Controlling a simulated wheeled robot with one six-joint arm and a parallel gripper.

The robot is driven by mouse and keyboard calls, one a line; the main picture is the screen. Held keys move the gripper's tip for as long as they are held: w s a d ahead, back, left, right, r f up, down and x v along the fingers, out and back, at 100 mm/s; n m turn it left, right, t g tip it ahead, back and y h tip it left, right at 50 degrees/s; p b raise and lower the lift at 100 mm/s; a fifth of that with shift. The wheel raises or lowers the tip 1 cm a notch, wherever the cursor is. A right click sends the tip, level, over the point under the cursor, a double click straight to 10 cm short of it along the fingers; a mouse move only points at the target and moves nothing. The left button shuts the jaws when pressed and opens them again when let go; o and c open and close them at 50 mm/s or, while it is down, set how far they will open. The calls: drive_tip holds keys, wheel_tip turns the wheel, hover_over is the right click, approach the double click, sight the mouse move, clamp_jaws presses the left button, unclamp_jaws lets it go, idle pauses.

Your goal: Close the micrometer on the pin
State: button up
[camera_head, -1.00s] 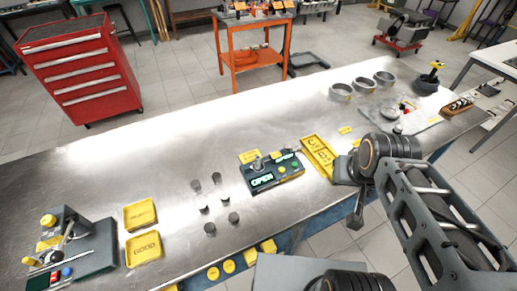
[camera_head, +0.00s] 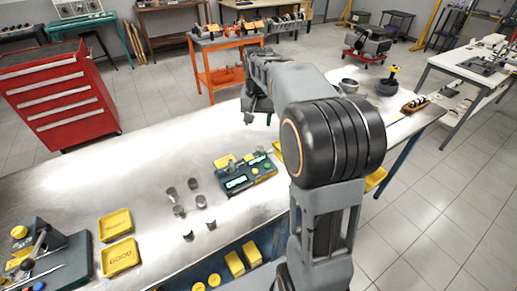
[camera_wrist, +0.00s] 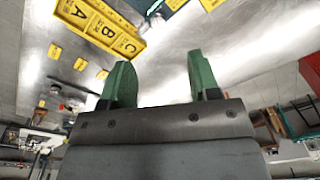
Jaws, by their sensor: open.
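A dark green bench unit with a lit display (camera_head: 236,183), buttons and a small metal fixture stands mid-bench in the head view. It may be the micrometer; I cannot make out its jaws or a pin in it. Several grey pins (camera_head: 180,211) stand on the bench left of it. My gripper (camera_head: 258,116) is above the bench, beyond the unit. In the wrist view my gripper (camera_wrist: 162,80) shows two green fingers spread apart with nothing between them. A corner of a dark green unit (camera_wrist: 172,4) shows at the top edge there.
A yellow lettered tray (camera_wrist: 100,28) lies on the bench. Two yellow trays, one marked GOOD (camera_head: 119,257), and a dark green fixture (camera_head: 68,258) are at the left. A red tool chest (camera_head: 60,95) stands behind. Bare bench lies left of my gripper.

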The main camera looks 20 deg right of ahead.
sight(260, 147)
drive_tip(key=shift+m+g, duration=0.4)
drive_tip(key=shift+m, duration=0.1)
drive_tip(key=w+f, duration=0.1)
drive_tip(key=f, duration=0.4)
drive_tip(key=w+d+f, duration=0.1)
drive_tip(key=f, duration=0.4)
drive_tip(key=w+d+f, duration=0.1)
drive_tip(key=f, duration=0.4)
drive_tip(key=shift+w+d+f+p, duration=0.25)
drive_tip(key=shift+f+p, duration=0.1)
drive_tip(key=c, duration=0.9)
